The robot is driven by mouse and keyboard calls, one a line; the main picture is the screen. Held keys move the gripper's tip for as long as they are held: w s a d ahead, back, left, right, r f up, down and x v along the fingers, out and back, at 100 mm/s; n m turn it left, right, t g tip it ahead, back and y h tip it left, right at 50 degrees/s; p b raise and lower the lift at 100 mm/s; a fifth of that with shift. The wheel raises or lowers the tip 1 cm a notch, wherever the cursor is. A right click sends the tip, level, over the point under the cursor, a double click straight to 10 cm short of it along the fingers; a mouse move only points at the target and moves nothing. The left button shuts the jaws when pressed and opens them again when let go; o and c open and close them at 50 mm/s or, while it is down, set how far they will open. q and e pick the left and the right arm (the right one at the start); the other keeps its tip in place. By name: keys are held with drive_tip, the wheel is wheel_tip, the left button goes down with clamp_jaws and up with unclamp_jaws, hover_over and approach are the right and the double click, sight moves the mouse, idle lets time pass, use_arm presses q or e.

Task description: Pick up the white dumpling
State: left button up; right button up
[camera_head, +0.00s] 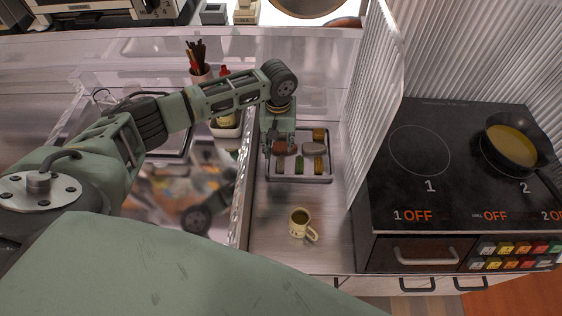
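My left gripper (272,148) points down over the left side of a grey metal tray (300,180) on the counter. A pale, whitish-grey oval piece (286,149), which looks like the white dumpling, lies right beside the gripper's fingers and is partly covered by them. I cannot tell whether the fingers touch it or how far apart they are. My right gripper is not in view.
The tray also holds a brownish oval piece (313,149), green pieces (299,164) and yellow-brown pieces (319,135). A mug (300,223) stands in front. A ribbed clear panel (374,100) separates the counter from the stove (420,190) with a pan (511,146).

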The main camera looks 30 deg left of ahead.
sight(281, 160)
use_arm(q)
drive_tip(key=shift+w+a+f, duration=0.1)
drive_tip(key=shift+w+f, duration=0.15)
drive_tip(key=shift+f, duration=0.5)
drive_tip(key=shift+s+f, duration=0.1)
drive_tip(key=shift+f, duration=0.65)
drive_tip(key=f, duration=0.5)
drive_tip(key=shift+w+d+f, duration=0.25)
drive_tip(key=shift+d, duration=0.05)
drive_tip(key=c, duration=0.9)
